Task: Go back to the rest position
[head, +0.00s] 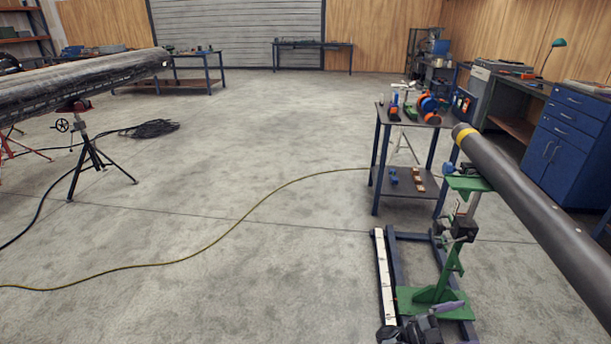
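The pipe runs out of the picture at the lower right. A dark grey part (425,328) with a light grey tapered piece sits at the bottom edge by the stand's base.
A small blue-legged cart (412,118) holds tools behind the stand. A white-topped rail (384,275) lies on the floor. A large dark pipe (80,85) rests on tripod stands at left. A yellow-green cable (240,222) crosses the otherwise mostly clear floor. Blue cabinets (565,140) stand right.

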